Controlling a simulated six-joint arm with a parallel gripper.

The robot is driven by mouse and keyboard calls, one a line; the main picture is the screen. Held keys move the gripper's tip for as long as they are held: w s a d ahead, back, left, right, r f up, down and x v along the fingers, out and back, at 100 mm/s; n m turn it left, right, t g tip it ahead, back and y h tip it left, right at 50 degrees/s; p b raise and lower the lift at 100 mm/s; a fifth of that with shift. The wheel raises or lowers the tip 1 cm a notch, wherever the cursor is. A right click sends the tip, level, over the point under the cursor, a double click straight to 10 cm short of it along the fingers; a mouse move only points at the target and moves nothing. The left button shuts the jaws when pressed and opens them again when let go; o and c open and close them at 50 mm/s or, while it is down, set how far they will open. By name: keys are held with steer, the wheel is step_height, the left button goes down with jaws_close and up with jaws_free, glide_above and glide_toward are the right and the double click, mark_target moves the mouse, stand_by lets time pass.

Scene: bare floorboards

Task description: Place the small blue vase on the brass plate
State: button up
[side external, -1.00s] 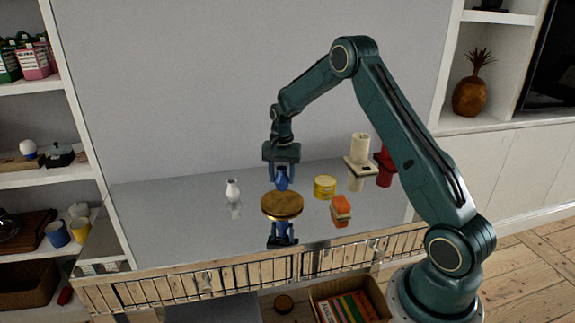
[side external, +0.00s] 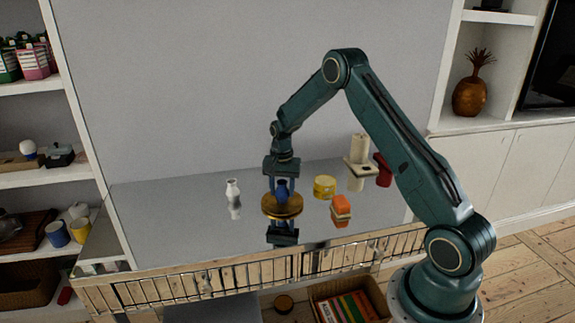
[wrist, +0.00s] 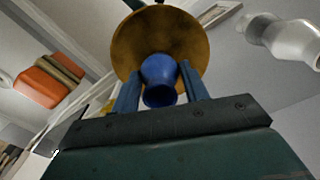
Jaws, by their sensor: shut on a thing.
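The small blue vase (side external: 282,188) is upright between the fingers of my gripper (side external: 282,192), which is shut on it. The brass plate (side external: 292,211) lies on the glossy grey tabletop. In the side view the vase is in front of the plate's middle, at or just above its surface; I cannot tell whether they touch. In the wrist view the vase (wrist: 159,78) is held between the two blue fingers (wrist: 160,92), with the round plate (wrist: 135,45) behind it.
A white vase (side external: 233,190) stands left of the plate. A yellow tin (side external: 325,186) and an orange-topped stack (side external: 341,208) are to the right. A candle on a holder (side external: 359,158) and a red object (side external: 383,170) stand farther back right. The tabletop's left part is clear.

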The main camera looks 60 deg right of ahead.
mark_target(282, 182)
steer(key=shift+f, duration=0.1)
steer(key=o, duration=1)
steer(key=shift+o, duration=0.2)
step_height(282, 182, up, 12)
steer(key=shift+r, duration=0.1)
stand_by(0.5)
